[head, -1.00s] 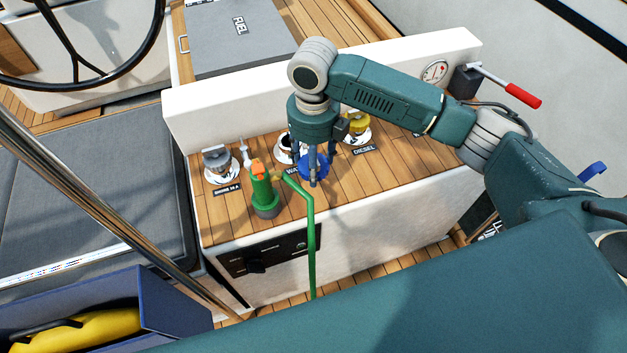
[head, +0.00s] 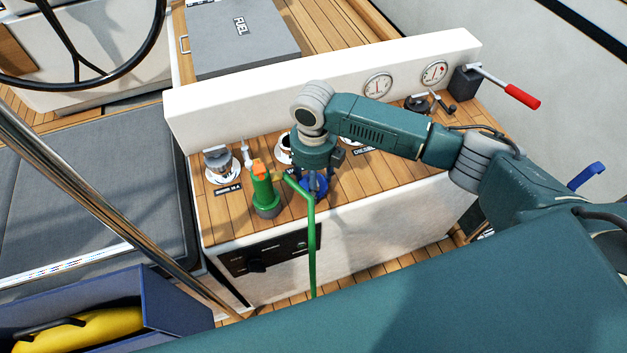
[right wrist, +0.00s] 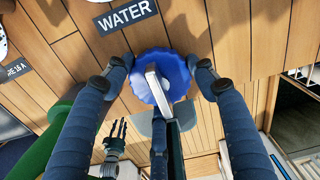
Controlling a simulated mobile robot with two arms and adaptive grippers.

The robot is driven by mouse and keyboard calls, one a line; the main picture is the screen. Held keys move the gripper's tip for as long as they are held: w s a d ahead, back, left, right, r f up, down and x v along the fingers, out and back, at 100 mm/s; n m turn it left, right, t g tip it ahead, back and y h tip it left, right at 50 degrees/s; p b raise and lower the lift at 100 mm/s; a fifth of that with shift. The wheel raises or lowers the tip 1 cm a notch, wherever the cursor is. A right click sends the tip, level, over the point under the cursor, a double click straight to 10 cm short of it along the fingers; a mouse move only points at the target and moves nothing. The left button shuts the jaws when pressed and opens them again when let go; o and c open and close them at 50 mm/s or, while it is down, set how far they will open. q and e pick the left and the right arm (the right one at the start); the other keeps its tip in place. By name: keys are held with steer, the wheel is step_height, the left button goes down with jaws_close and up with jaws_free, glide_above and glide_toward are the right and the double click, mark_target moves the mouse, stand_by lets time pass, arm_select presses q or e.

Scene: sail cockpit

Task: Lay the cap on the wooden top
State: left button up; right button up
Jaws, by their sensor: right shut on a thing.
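The blue cap (head: 314,187) with a scalloped rim and a pale grip bar is between the fingers of my right gripper (head: 316,190). It also shows in the right wrist view (right wrist: 176,66), with my right gripper (right wrist: 166,80) shut on it. The cap is low over the planked wooden top (head: 352,196), just in front of the WATER label (right wrist: 127,15). I cannot tell whether it touches the wood. A dark gripper, apparently my left one (right wrist: 114,138), shows small in the right wrist view; its jaw opening is unclear.
A green nozzle (head: 264,188) with a green hose (head: 312,240) stands left of the cap, close to my right gripper. An open filler (head: 284,148) and the shore-power inlet (head: 219,165) lie behind and left. The wooden top is clear to the right.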

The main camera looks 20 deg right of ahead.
steer(key=o, duration=1.3)
step_height(320, 180, up, 12)
steer(key=shift+r+b, duration=0.15)
steer(key=shift+b, duration=0.25)
